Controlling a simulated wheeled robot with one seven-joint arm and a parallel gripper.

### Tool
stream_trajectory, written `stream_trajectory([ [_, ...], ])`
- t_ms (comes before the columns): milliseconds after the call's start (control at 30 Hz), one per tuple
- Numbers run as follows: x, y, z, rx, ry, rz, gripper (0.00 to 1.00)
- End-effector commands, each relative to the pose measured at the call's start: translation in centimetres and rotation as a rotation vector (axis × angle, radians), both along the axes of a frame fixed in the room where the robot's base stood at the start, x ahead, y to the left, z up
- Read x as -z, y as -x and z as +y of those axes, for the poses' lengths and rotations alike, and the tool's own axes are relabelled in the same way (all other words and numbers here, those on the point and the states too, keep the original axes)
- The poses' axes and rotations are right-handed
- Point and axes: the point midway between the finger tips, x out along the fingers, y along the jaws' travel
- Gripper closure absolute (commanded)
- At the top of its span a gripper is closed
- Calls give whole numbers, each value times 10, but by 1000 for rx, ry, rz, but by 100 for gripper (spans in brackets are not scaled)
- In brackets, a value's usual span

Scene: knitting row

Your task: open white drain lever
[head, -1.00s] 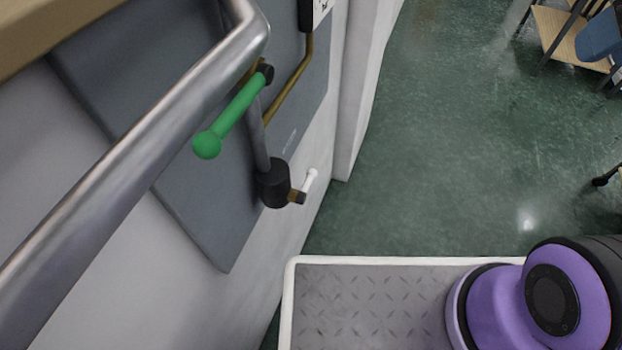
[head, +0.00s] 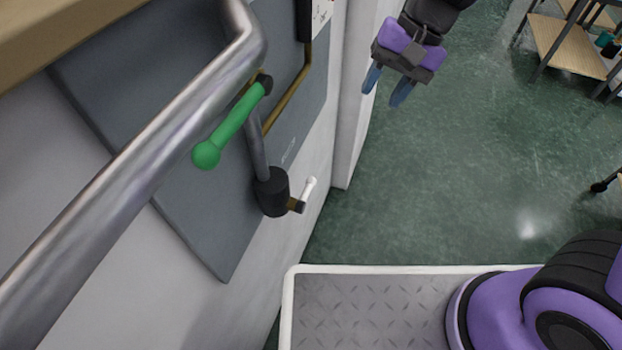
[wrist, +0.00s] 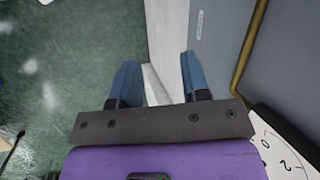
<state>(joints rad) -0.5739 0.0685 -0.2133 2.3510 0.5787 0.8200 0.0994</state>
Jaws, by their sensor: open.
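The white drain lever (head: 309,187) is a small white handle on a brass stub, low on the wall panel in the head view. It sits just right of a black cylindrical fitting (head: 271,192) at the foot of a grey pipe. My gripper (head: 388,88) is at the top of the head view, above and right of the lever and well apart from it. Its two blue fingers are spread and empty. In the wrist view my gripper (wrist: 158,85) points at the floor and a white wall edge. The lever cannot be made out there.
A green-handled lever (head: 232,125) stands out above the white one. A thick metal rail (head: 130,165) crosses the left side. A brass pipe (head: 290,90) runs down the grey panel (head: 215,235). A dial (wrist: 280,150) is close beside my gripper.

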Motion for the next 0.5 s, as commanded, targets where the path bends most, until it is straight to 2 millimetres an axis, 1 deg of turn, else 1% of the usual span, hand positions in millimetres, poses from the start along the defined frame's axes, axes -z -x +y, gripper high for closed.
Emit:
stream_trajectory([
  [33, 15, -1, 12, 3, 10, 35, 58],
  [100, 33, -2, 28, 18, 18, 74, 58],
  [300, 83, -1, 65, 60, 59, 163, 58],
  [400, 100, 1, 76, 76, 76, 187, 58],
  [500, 111, 3, 83, 86, 87, 201, 58],
])
